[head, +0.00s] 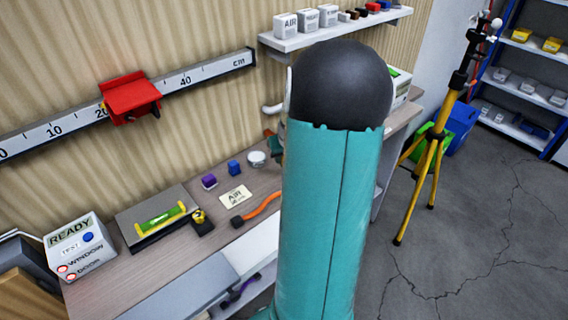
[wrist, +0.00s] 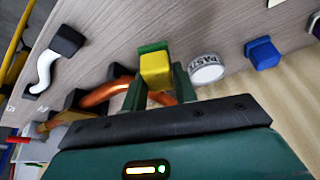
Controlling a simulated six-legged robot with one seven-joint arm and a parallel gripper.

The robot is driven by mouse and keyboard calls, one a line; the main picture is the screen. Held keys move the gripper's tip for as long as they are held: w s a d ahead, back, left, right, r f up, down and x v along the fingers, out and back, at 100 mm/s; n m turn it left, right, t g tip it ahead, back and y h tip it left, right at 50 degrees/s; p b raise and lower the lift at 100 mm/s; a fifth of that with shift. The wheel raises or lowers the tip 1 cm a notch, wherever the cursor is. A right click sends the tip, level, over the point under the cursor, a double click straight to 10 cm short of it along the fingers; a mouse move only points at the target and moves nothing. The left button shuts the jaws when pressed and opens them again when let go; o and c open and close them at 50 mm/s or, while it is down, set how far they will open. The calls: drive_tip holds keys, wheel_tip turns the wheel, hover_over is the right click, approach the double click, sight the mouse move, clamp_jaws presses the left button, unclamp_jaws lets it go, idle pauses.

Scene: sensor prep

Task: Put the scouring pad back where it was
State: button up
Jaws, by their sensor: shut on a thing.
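The scouring pad (wrist: 156,70), a small yellow block with a green layer, sits between the fingertips of my gripper (wrist: 158,88) in the wrist view. The two dark green fingers are shut on it from both sides. The pad is over the wooden bench top, near the white paste tin (wrist: 207,68); I cannot tell whether it touches the bench. In the head view my arm hides the pad and most of the gripper; the paste tin (head: 257,158) shows left of the arm.
A blue block (head: 234,168), a purple block (head: 209,182), an AIR card (head: 235,197) and an orange cable (head: 262,207) lie on the bench. In the wrist view, a black plug with white cable (wrist: 43,75) lies left.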

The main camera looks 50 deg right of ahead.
drive_tip(key=shift+w+f, duration=0.2)
drive_tip(key=shift+f, duration=1.5)
drive_tip(key=shift+f, duration=0.1)
drive_tip(key=o, duration=0.9)
drive_tip(key=shift+o, duration=0.2)
drive_tip(key=v, duration=1.2)
drive_tip(key=shift+w+a, duration=0.1)
